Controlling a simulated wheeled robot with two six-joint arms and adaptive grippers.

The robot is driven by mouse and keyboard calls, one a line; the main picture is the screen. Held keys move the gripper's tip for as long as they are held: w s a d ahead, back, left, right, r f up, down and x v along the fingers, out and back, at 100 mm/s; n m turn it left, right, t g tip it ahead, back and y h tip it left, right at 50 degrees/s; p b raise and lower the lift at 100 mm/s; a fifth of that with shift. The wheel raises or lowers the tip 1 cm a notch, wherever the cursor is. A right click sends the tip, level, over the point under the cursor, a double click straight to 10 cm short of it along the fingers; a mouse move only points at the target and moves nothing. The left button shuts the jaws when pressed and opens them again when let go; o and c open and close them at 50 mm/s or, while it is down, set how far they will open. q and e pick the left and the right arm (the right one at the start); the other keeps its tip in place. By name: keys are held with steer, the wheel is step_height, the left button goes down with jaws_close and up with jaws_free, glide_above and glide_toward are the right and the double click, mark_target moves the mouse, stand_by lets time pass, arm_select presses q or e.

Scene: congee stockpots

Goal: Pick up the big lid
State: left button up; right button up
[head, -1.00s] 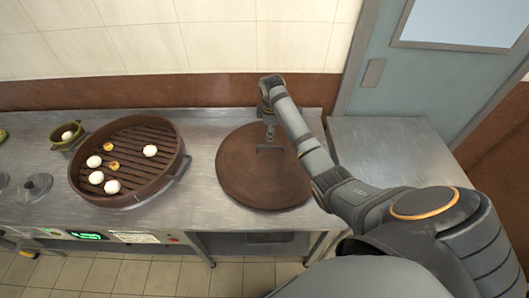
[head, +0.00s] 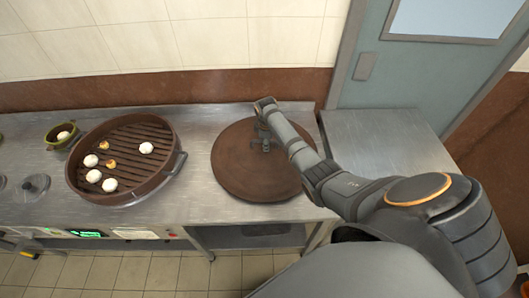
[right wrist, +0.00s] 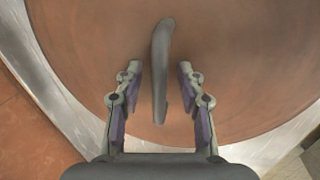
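The big lid (head: 247,176) is a large round brown disc lying flat on the steel counter, in the middle of the head view. In the right wrist view the lid (right wrist: 245,60) fills most of the picture, with its grey bar handle (right wrist: 160,65) standing in the middle. My right gripper (right wrist: 164,72) is open, with one finger on each side of the handle's near end and a gap on both sides. In the head view my right gripper (head: 264,140) is over the lid's centre, at the handle. My left gripper is not in view.
A round brown slatted pot (head: 125,155) with several white and yellow round items stands left of the lid. A small green pot (head: 62,135) and a small glass lid (head: 35,186) are further left. The steel counter to the right (head: 385,150) is bare.

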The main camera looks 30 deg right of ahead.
jaws_close()
stand_by(0.6)
steer(key=shift+w+r, duration=0.1)
steer(key=shift+r, duration=0.05)
